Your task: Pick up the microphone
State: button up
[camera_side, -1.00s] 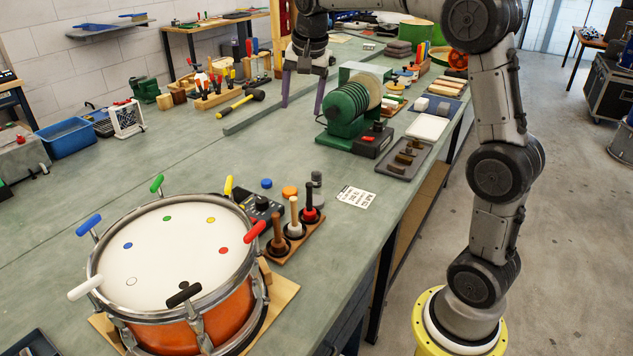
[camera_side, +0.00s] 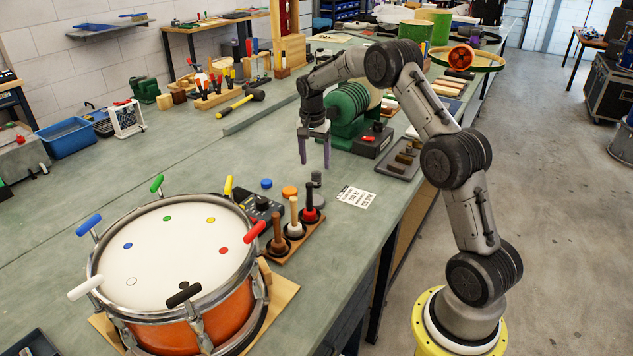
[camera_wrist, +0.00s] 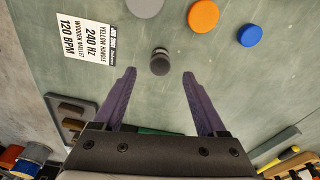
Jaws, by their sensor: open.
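The microphone, which appears to be the small dark grey upright cylinder (camera_side: 317,178), stands on the bench beside the grey and orange discs. In the wrist view the microphone (camera_wrist: 160,63) shows near the middle, just beyond and between the fingertips. My gripper (camera_side: 315,166) is open and empty, pointing down, with its purple fingers spread. In the side view its tips appear just behind and above the microphone. In the wrist view my gripper (camera_wrist: 159,73) has one finger on each side of the microphone's line, not visibly touching it.
An orange disc (camera_side: 290,191) and a blue disc (camera_side: 266,183) lie to the left. A rack of mallets (camera_side: 296,240) and a drum (camera_side: 165,250) stand in front. A printed card (camera_side: 356,196) lies to the right. A green machine (camera_side: 348,106) stands behind my gripper.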

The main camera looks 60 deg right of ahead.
aim_at(316, 172)
jog(key=shift+w+d+f, duration=0.1)
jog(key=shift+d+f, duration=0.1)
jog(key=shift+f, duration=0.8)
jog(key=shift+s+d+f, duration=0.1)
jog(key=shift+d+f, duration=0.05)
jog(key=shift+f, duration=0.85)
jog(key=shift+w+d+f, duration=0.1)
jog(key=shift+d+f, duration=0.1)
jog(key=shift+f, duration=0.8)
grip_shut()
